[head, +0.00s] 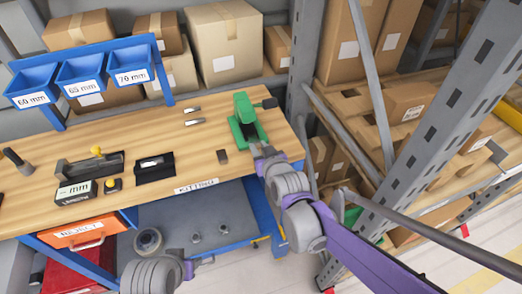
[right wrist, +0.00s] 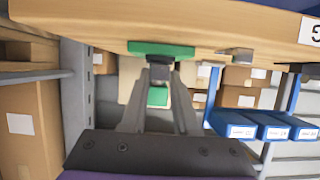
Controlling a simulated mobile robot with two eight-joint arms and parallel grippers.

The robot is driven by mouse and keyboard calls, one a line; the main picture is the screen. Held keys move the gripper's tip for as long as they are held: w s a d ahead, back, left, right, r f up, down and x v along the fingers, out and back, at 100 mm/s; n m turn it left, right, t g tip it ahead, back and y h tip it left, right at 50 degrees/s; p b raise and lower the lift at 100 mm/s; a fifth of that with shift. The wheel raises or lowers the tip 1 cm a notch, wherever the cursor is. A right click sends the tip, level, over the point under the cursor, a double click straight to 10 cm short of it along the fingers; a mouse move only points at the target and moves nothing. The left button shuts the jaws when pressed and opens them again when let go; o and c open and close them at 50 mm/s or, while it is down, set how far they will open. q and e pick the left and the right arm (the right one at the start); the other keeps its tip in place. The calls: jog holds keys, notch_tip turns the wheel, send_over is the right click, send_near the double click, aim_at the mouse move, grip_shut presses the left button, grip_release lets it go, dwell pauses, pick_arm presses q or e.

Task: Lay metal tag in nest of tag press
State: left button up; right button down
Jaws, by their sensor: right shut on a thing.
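The green tag press (head: 247,118) stands at the right end of the wooden bench, with a black handle. It also shows in the right wrist view (right wrist: 160,48). My right gripper (head: 262,150) is at the press's near end. In the right wrist view its two fingers hold a small dark grey piece (right wrist: 160,72) at their tips, seemingly the metal tag, just in front of the press. Whether it touches the nest is hidden. My left gripper (head: 206,260) seems to show low in the head view, below the bench; its fingers are unclear.
Blue bins (head: 80,73) hang behind. A grey rack post (head: 300,70) is close on the right.

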aim_at(253, 138)
jog(key=shift+w+a+f, duration=0.1)
jog(key=shift+w+a, duration=0.2)
jog(key=shift+w, duration=0.65)
jog(key=shift+w+a, duration=0.35)
jog(key=shift+w, duration=0.55)
jog(key=shift+w+a+f, duration=0.1)
jog(key=shift+w+a, duration=0.2)
jog(key=shift+w, duration=0.65)
jog(key=c, duration=0.6)
grip_release()
